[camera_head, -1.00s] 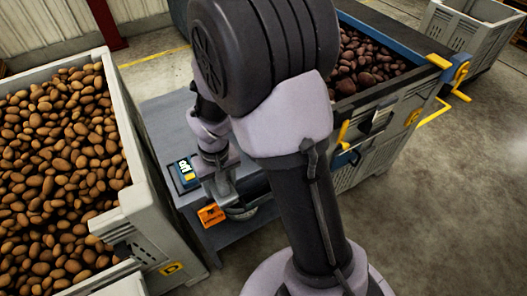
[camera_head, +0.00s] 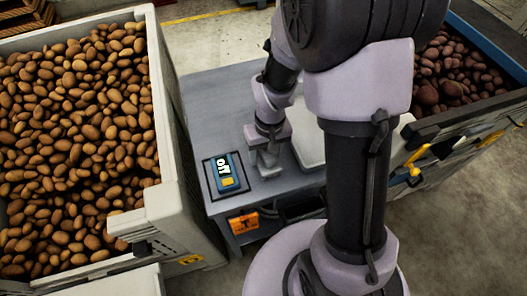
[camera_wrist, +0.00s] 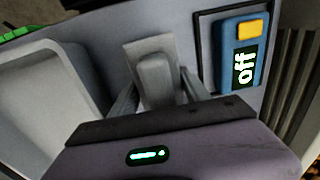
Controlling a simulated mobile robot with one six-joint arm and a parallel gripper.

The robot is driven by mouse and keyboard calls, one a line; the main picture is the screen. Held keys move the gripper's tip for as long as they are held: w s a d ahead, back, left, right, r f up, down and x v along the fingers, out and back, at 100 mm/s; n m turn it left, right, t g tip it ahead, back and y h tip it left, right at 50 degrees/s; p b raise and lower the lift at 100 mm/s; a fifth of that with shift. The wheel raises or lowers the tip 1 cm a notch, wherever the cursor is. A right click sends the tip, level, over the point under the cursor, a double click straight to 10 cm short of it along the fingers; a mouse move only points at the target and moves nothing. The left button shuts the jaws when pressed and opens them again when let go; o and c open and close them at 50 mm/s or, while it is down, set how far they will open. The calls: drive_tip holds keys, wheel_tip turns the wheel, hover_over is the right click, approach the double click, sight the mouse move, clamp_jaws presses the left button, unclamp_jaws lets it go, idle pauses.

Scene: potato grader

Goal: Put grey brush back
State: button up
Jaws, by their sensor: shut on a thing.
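The grey brush (camera_wrist: 155,80) shows in the wrist view as a block between the two fingers of my gripper (camera_wrist: 158,95). The gripper is shut on it. A paler flat grey piece lies around and behind the block; I cannot tell whether it is part of the brush or a rest under it. In the head view my gripper (camera_head: 266,160) is low over the grey bench (camera_head: 215,105), just right of the blue device marked "off" (camera_head: 226,172). The brush is hard to make out there, and whether it touches the bench is unclear.
A pale tray (camera_head: 308,148) is right of my gripper, partly behind my arm; it also shows in the wrist view (camera_wrist: 45,100). A crate of brown potatoes (camera_head: 165,120) stands left, a crate of dark red potatoes (camera_head: 430,130) right.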

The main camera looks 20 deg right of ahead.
drive_tip(key=shift+s, duration=0.1)
drive_tip(key=o, duration=1.3)
drive_tip(key=shift+f, duration=0.1)
drive_tip(key=r+p, duration=0.1)
drive_tip(key=r, duration=0.3)
drive_tip(key=r+p, duration=0.2)
drive_tip(key=r, duration=0.2)
drive_tip(key=d+r+p, duration=0.1)
drive_tip(key=r+p, duration=0.1)
drive_tip(key=r, duration=0.2)
drive_tip(key=s+a+r+m+t, duration=0.2)
drive_tip(key=s+r+t, duration=0.1)
drive_tip(key=s+r, duration=0.3)
drive_tip(key=s+a+r+m+t+y, duration=0.1)
drive_tip(key=s+a+r+m+t, duration=0.1)
drive_tip(key=s+r, duration=0.4)
wheel_tip(320, 180, up, 6)
drive_tip(key=shift+s+a+f+t, duration=0.2)
drive_tip(key=shift+s+a+t, duration=0.1)
drive_tip(key=shift+a+t, duration=0.1)
